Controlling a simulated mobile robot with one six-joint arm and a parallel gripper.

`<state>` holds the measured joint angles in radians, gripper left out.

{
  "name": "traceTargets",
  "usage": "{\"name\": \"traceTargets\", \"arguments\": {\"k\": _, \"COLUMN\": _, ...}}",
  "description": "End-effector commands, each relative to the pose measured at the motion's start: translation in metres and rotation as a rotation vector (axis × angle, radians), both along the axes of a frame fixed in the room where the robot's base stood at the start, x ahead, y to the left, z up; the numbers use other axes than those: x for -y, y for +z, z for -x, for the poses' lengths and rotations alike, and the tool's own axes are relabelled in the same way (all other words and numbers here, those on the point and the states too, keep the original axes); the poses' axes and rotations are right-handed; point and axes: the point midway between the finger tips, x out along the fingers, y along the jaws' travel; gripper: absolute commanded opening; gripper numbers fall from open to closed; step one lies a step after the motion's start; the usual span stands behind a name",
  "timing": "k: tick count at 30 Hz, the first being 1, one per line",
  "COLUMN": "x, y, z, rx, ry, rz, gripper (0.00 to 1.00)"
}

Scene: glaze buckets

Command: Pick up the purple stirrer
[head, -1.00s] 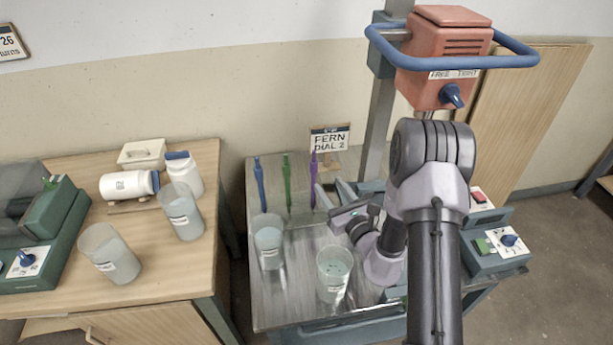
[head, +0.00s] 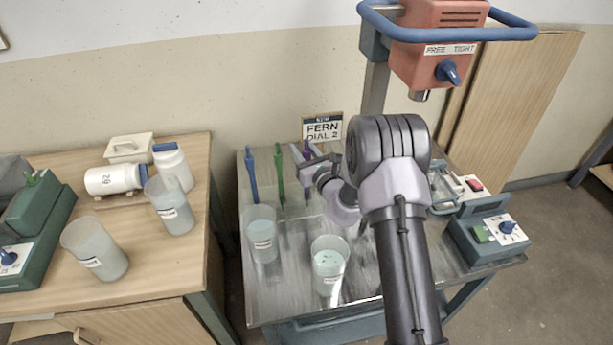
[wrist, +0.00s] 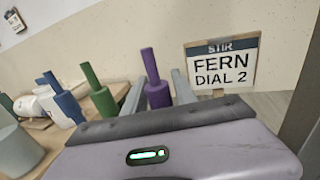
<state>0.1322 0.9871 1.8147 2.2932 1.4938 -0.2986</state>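The purple stirrer (head: 306,148) stands upright at the back of the metal-topped cart, partly hidden by my gripper (head: 308,157). In the wrist view the purple stirrer (wrist: 156,88) stands between the two grey fingers of my gripper (wrist: 158,92). Gaps show on both sides of it, so the gripper looks open around it. The lower part of the stirrer is hidden behind the gripper body. A green stirrer (head: 279,174) and a blue stirrer (head: 251,173) stand in a row to its left.
Two glaze buckets (head: 262,240) (head: 329,272) stand on the cart in front of the stirrers. A sign reading "FERN DIAL 2" (head: 322,127) is behind. An orange mixer head (head: 440,50) on a post is at upper right. A wooden table (head: 150,265) stands left.

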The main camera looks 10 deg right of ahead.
Motion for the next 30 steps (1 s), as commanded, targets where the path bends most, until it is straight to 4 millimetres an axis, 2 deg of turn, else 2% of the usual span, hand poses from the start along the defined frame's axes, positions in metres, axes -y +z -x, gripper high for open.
{"name": "traceTargets", "arguments": {"k": 1, "x": 0.000, "y": 0.000, "z": 0.000, "rx": 0.000, "ry": 0.000, "rz": 0.000, "gripper": 0.21}}
{"name": "traceTargets", "arguments": {"k": 4, "x": 0.000, "y": 0.000, "z": 0.000, "rx": 0.000, "ry": 0.000, "rz": 0.000, "gripper": 0.01}}
{"name": "traceTargets", "arguments": {"k": 14, "x": 0.000, "y": 0.005, "z": 0.000, "rx": 0.001, "ry": 0.000, "rz": 0.001, "gripper": 0.00}}
{"name": "traceTargets", "arguments": {"k": 22, "x": 0.000, "y": 0.076, "z": 0.000, "rx": 0.003, "ry": -0.001, "rz": 0.000, "gripper": 0.00}}
{"name": "traceTargets", "arguments": {"k": 25, "x": 0.000, "y": 0.093, "z": 0.000, "rx": 0.002, "ry": 0.000, "rz": 0.001, "gripper": 0.00}}
{"name": "traceTargets", "arguments": {"k": 30, "x": 0.000, "y": 0.111, "z": 0.000, "rx": 0.001, "ry": 0.000, "rz": 0.000, "gripper": 0.00}}
